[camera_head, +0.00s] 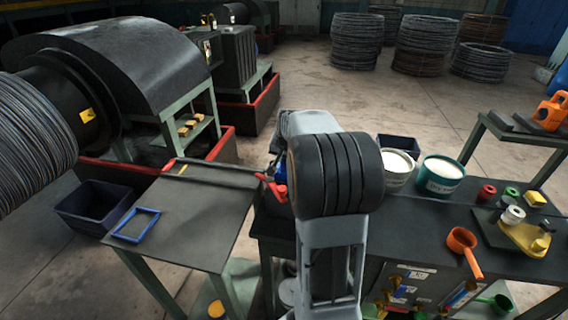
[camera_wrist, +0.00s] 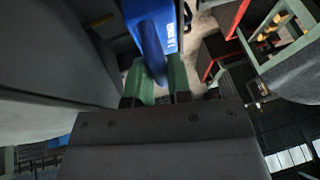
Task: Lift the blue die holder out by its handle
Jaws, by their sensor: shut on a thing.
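The blue die holder (camera_wrist: 152,18) is in the wrist view, at the top centre, with its darker blue handle (camera_wrist: 152,55) reaching down toward my gripper. My gripper (camera_wrist: 160,78) has green fingers on both sides of the handle and is shut on it. In the head view my own arm hides the gripper. A small patch of blue (camera_head: 281,172) shows just left of the arm, probably part of the die holder. Whether the holder is clear of its seat I cannot tell.
A grey table (camera_head: 190,215) with a blue frame (camera_head: 137,225) stands left, a dark bin (camera_head: 93,205) beside it. The right bench (camera_head: 405,225) carries pots, an orange ladle (camera_head: 463,245) and small parts.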

